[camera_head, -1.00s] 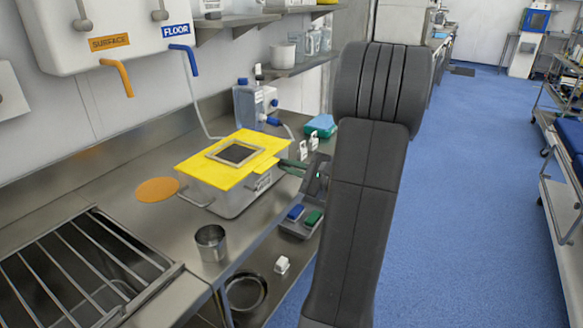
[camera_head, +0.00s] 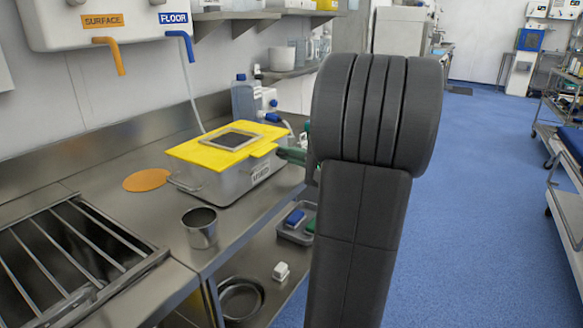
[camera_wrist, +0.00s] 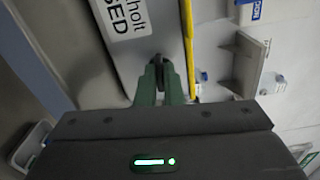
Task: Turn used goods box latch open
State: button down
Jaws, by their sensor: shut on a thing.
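The used goods box (camera_head: 225,183) is a grey metal box with a yellow lid (camera_head: 195,152), standing on the steel counter. Its white label (camera_head: 261,172), ending in "USED", is on the side facing right. My gripper (camera_head: 281,154) is at the box's right side, just under the lid edge. In the wrist view, the green fingers of my gripper (camera_wrist: 158,68) are shut on a small dark latch (camera_wrist: 158,58) on the box wall. The fingers hide most of the latch, so its angle is unclear. The lid lies on the box.
An orange disc (camera_head: 147,180) and a metal cup (camera_head: 200,228) are on the counter near the box. A sink with a grate (camera_head: 65,255) is at the left. A bottle (camera_head: 244,100) stands behind the box. My arm covers the counter's right end. Blue floor (camera_head: 480,210) is open at the right.

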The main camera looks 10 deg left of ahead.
jog(key=shift+n+b, duration=0.5)
jog(key=shift+b, duration=0.1)
jog(key=shift+r, duration=0.1)
jog(key=c, duration=1.6)
grip_release()
jog(key=shift+o, duration=0.2)
jog(key=shift+d, duration=0.15)
jog(key=p+v, duration=0.2)
jog(key=v, duration=1.1)
jog(key=shift+s+d, duration=0.15)
jog(key=shift+d, duration=0.15)
jog(key=shift+a, duration=0.1)
